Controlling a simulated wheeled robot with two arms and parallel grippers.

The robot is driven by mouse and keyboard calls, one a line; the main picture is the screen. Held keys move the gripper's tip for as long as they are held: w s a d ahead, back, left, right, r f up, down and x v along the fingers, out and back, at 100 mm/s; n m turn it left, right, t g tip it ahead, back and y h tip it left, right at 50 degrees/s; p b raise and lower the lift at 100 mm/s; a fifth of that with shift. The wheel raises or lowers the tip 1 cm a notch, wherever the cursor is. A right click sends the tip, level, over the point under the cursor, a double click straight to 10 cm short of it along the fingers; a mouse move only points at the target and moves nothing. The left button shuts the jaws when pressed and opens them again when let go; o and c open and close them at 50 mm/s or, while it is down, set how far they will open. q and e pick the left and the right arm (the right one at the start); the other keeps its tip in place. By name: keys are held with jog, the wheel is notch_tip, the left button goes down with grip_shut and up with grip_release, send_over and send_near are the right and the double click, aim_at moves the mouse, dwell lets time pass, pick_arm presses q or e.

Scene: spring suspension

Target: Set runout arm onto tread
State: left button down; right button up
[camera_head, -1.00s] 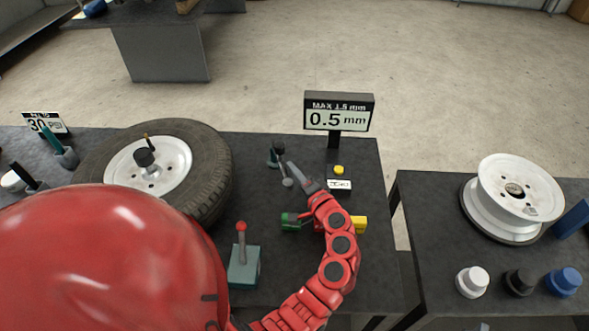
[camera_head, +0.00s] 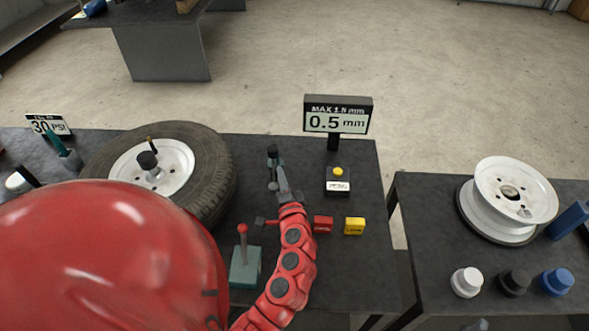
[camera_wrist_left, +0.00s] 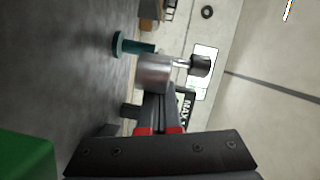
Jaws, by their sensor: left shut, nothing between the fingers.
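The tyre (camera_head: 217,172) with its tread lies flat around a white wheel at the left of the table. To its right stands the runout gauge (camera_head: 272,160), a dark-topped teal post; its arm is partly hidden by my gripper. In the left wrist view a grey metal cylinder (camera_wrist_left: 153,73), a black knob (camera_wrist_left: 201,65) and a teal post (camera_wrist_left: 132,45) lie just past the fingertips. My left gripper (camera_head: 281,178) is shut and empty, right beside the gauge. It also shows in the left wrist view (camera_wrist_left: 155,108). I cannot tell whether it touches the gauge.
A display (camera_head: 337,117) reads 0.5 mm, with a yellow-buttoned box (camera_head: 337,181) before it. A red block (camera_head: 323,225), a yellow block (camera_head: 355,226) and a red-knobbed lever box (camera_head: 245,268) stand near. A green surface (camera_wrist_left: 25,157) shows close in the wrist view.

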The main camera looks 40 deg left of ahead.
pick_arm(q)
jog(key=shift+s+a+r+m+t+h+p, duration=0.15)
jog(key=shift+s+a+m+t+h+p, duration=0.15)
jog(key=shift+s+a+m+t+h, duration=0.55)
jog(key=shift+s+a, duration=0.3)
jog(key=shift+a, duration=0.25)
jog(key=shift+w, duration=0.1)
